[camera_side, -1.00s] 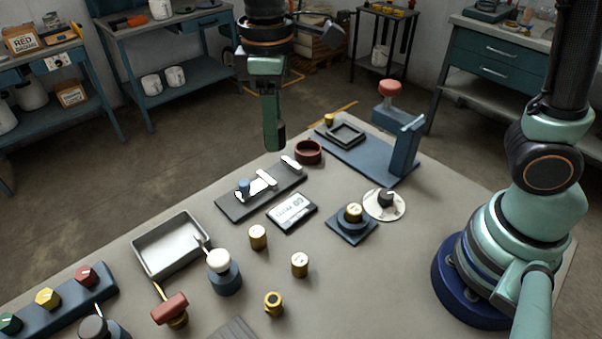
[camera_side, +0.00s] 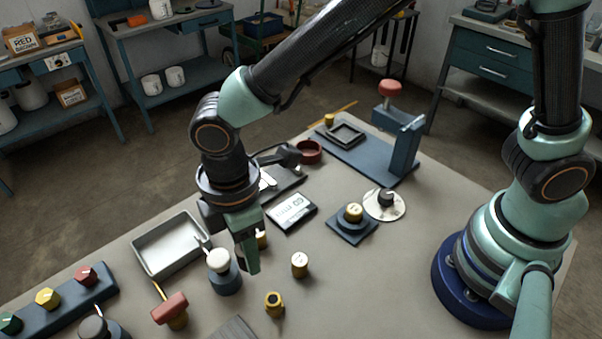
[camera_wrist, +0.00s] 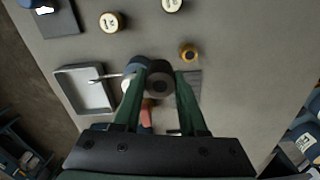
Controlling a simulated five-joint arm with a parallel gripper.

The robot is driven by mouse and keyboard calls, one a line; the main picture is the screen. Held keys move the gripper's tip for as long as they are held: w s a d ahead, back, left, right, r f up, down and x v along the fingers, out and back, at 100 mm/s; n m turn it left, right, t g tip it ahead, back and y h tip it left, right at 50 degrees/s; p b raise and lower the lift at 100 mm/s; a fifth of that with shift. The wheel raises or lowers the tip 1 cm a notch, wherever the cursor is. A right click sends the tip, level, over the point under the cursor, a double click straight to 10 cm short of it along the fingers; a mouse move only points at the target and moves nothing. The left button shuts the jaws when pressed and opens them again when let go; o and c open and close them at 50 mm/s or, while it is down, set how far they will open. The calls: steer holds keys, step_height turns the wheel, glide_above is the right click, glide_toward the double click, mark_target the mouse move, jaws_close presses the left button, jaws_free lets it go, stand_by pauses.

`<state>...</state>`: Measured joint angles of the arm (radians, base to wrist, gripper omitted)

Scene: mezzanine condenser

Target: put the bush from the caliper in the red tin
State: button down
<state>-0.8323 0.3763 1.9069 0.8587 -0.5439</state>
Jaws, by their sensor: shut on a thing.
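My gripper (camera_side: 250,262) hangs over the front of the bench, beside the white-topped knob. In the side view the fingers hide the bush. The pale caliper (camera_side: 268,181) lies on a dark board (camera_side: 290,184) behind my gripper, partly hidden by it. Part of that board (camera_wrist: 64,20) shows at the upper left in the wrist view. The red tin (camera_side: 310,151), round and low, stands past the board's far end, well away from my gripper.
The white-topped knob (camera_side: 218,260) is close to my fingers. A grey tray (camera_side: 140,252) is at the left. A labelled card (camera_side: 292,209) lies near the board. The right front bench is clear.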

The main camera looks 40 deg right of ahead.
mark_target(256, 290)
step_height(256, 290, down, 9)
steer(key=shift+f, duration=0.1)
stand_by(0.4)
steer(key=shift+f, duration=0.15)
steer(key=c, duration=0.7)
jaws_free()
steer(key=shift+c, duration=0.2)
